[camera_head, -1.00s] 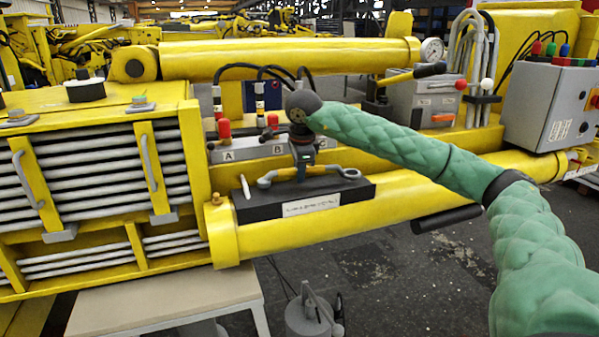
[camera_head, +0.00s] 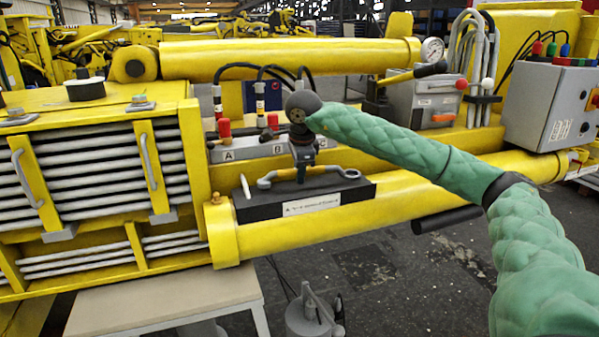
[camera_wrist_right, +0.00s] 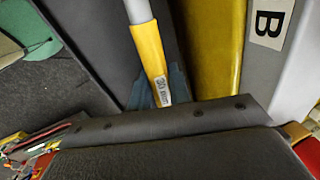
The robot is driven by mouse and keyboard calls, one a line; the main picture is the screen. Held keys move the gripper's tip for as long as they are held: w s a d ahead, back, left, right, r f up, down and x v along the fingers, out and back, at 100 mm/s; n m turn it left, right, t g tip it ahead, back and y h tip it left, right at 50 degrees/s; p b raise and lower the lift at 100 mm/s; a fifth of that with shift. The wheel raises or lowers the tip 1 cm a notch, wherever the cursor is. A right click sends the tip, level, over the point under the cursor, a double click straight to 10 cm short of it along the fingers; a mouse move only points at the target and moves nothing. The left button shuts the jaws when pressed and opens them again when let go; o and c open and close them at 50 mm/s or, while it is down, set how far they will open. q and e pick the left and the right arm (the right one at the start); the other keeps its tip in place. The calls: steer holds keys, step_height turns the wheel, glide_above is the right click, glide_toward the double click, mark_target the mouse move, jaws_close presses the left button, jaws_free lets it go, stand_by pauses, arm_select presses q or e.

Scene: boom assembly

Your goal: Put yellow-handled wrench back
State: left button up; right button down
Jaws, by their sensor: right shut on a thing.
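The wrench lies level at the black holder (camera_head: 240,211) on the yellow beam, with grey ends showing left (camera_head: 265,181) and right (camera_head: 349,173) of my right gripper (camera_head: 301,177). In the right wrist view its yellow handle (camera_wrist_right: 150,56) carries a "30 mm" label. My right gripper (camera_wrist_right: 158,92) is shut on this handle, with blue-grey fingers around it. The gripper hides the middle of the wrench in the head view. I cannot tell whether the wrench touches the holder's top. My left gripper is not in view.
A grey valve block (camera_head: 240,150) marked A and B stands just behind the holder. A thin grey upright piece (camera_head: 246,187) is at the holder's left end. Hoses run above. A grey control box (camera_head: 548,105) stands at the right.

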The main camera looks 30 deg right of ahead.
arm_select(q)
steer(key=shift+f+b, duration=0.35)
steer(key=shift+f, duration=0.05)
arm_select(e)
steer(key=shift+f, duration=0.4)
steer(key=c, duration=1.2)
jaws_free()
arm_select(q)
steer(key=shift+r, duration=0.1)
arm_select(e)
steer(key=shift+s+a+r+b, duration=0.1)
steer(key=shift+r+b, duration=0.1)
steer(key=shift+b, duration=0.1)
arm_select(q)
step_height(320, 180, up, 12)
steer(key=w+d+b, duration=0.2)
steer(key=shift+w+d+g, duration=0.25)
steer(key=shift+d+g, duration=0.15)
arm_select(e)
steer(key=v, duration=0.7)
steer(key=shift+r, duration=0.25)
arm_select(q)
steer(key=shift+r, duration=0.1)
